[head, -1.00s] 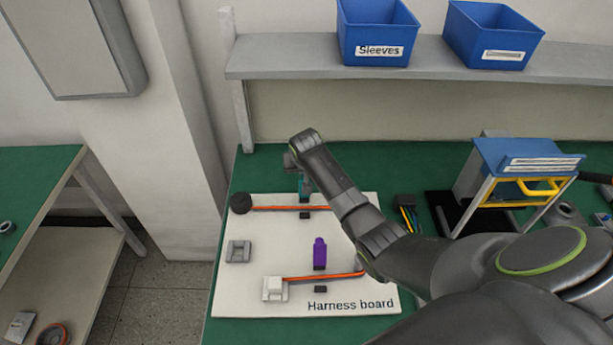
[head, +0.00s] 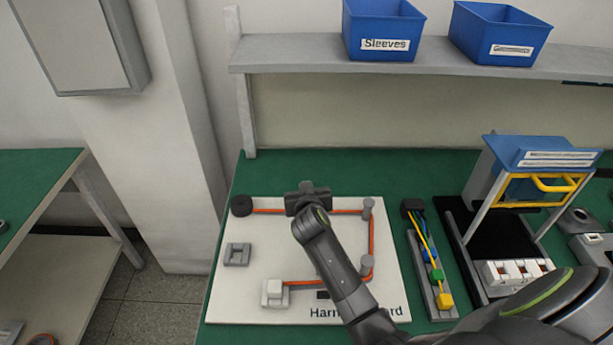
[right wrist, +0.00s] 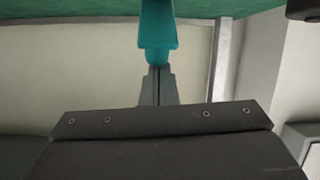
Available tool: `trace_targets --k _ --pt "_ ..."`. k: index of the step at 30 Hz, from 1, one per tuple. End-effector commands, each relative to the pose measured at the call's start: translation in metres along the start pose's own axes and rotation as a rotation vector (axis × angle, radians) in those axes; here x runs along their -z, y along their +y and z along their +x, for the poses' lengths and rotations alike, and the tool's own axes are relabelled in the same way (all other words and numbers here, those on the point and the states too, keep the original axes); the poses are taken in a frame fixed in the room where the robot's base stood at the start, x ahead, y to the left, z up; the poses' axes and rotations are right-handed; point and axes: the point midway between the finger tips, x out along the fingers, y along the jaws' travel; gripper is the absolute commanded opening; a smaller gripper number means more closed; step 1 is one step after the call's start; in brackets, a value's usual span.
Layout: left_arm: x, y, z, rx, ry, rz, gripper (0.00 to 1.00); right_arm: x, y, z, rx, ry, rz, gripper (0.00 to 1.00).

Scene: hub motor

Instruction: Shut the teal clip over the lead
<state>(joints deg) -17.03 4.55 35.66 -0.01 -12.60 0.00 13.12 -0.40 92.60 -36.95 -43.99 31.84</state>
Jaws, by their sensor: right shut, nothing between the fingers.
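The orange lead (head: 372,235) runs on the white harness board (head: 225,300) from a black round piece (head: 241,206), past two grey posts, to a white connector (head: 274,291). My right gripper (right wrist: 156,72) is shut and empty, its fingertips at the end of the teal clip (right wrist: 157,30) in the right wrist view; whether they touch is unclear. In the head view the right gripper's wrist (head: 307,198) is above the upper run of the lead and hides the teal clip. I cannot see whether the clip is over the lead. My left gripper is out of view.
A grey square bracket (head: 237,254) sits on the board's left. Right of the board are a grey strip with coloured connectors (head: 436,280) and a blue-topped stand with a yellow handle (head: 540,185). Blue bins (head: 383,25) stand on the shelf behind.

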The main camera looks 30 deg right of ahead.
Motion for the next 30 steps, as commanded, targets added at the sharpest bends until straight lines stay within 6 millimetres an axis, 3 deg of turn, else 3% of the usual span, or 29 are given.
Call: trace_targets --k 6,23,30 --pt "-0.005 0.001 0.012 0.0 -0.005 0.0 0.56 -0.004 -0.001 -0.003 -0.005 0.043 0.0 0.0" --pt "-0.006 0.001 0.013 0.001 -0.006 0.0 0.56 -0.003 -0.001 -0.004 -0.007 0.053 -0.001 0.0" --pt "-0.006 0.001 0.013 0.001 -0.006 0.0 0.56 0.022 0.002 -0.012 -0.006 0.058 0.001 0.0"
